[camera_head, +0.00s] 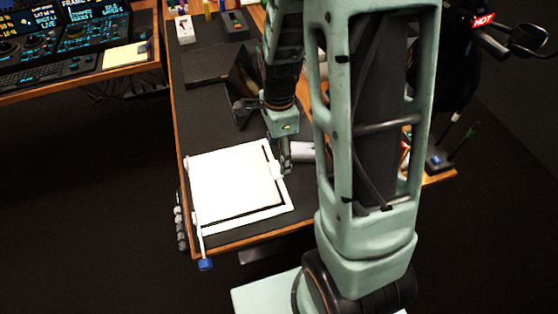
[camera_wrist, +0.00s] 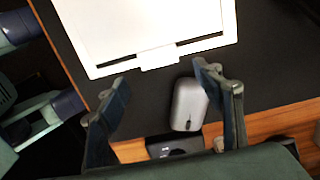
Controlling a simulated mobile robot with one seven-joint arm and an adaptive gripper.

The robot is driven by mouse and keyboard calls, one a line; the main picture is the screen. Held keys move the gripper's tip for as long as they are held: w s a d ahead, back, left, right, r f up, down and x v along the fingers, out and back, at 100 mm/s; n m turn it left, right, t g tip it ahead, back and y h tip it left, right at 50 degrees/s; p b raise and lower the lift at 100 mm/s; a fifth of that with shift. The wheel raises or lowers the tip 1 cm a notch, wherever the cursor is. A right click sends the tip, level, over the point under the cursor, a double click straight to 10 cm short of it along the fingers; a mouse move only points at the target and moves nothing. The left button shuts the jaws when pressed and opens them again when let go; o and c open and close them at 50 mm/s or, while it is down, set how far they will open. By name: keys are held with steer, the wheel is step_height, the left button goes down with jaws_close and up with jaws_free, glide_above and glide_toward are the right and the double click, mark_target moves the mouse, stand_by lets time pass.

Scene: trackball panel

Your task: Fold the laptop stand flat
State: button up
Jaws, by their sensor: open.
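The white laptop stand (camera_head: 235,185) lies on the dark desk mat, near the desk's front edge. Its plate sits close over its white frame, with a dark gap along the right and front sides; I cannot tell whether it is fully flat. In the wrist view the stand (camera_wrist: 150,22) fills the top, with a small tab on its near edge. My gripper (camera_wrist: 165,82) is open and empty, its fingers spread just off that edge. In the head view my gripper (camera_head: 284,162) is at the stand's right edge, partly hiding it.
A grey computer mouse (camera_wrist: 188,104) lies on the mat below the fingers. The desk's wooden edge (camera_wrist: 265,125) runs beyond it. A dark box (camera_head: 207,66) is at the back. A blue-ended clamp or rod (camera_head: 205,264) hangs at the front left corner.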

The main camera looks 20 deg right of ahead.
step_height(320, 180, up, 6)
steer(key=shift+r, duration=0.15)
stand_by(0.6)
